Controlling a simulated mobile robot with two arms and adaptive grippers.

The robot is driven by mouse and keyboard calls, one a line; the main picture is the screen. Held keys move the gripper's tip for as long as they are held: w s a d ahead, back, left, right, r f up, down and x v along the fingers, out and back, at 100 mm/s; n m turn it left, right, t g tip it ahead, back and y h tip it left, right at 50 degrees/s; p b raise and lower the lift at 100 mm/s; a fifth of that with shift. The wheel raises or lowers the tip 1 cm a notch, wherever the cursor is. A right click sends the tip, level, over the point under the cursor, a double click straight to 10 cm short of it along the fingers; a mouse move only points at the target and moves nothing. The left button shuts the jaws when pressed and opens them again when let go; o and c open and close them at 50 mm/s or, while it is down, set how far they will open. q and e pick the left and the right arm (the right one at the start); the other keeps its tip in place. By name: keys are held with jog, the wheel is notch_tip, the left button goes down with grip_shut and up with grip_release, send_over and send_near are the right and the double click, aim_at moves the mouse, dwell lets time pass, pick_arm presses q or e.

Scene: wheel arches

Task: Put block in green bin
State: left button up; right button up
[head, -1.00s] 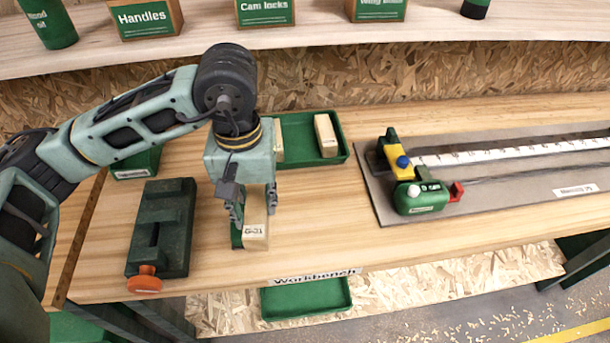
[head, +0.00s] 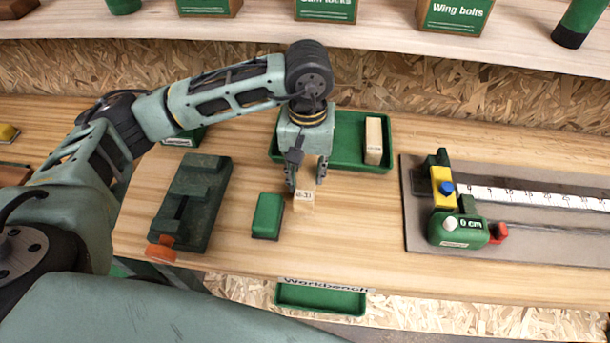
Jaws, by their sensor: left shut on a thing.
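My left gripper (head: 305,184) points down and is shut on a pale wooden block (head: 303,201) with a printed label. The block is over the workbench just in front of a shallow green bin (head: 352,117); I cannot tell how high it is above the surface. Another pale wooden block (head: 374,138) stands inside the bin at its right side. The gripper and wrist hide the left part of the bin. My right gripper is not in view.
A small green block-shaped tool (head: 267,214) lies left of the held block. A dark green vise (head: 190,205) is farther left. A measuring stop (head: 458,229) on a grey plate stands right. Another green tray (head: 320,298) sits below the bench edge (head: 325,284).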

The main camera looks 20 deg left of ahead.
aim_at(304, 174)
pick_arm(q)
jog(key=shift+w+a+f, duration=0.15)
jog(key=shift+a+f, duration=0.05)
jog(key=shift+a, duration=0.05)
jog(key=shift+a+f, duration=0.1)
jog(key=shift+f, duration=0.15)
notch_tip(304, 174, down, 3)
jog(key=shift+f+p, duration=0.15)
jog(key=shift+p, duration=0.75)
jog(key=shift+f, duration=0.15)
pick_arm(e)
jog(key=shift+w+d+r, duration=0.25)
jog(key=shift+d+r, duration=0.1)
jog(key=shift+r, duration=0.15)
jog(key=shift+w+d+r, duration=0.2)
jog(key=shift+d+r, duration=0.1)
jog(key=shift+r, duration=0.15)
pick_arm(q)
jog(key=shift+f+b, duration=0.2)
jog(key=shift+b, duration=0.15)
jog(key=o, duration=0.8)
jog(key=shift+o, duration=0.7)
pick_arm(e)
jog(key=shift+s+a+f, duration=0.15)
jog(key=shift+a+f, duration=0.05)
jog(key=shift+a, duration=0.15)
pick_arm(q)
jog(key=shift+r, duration=0.1)
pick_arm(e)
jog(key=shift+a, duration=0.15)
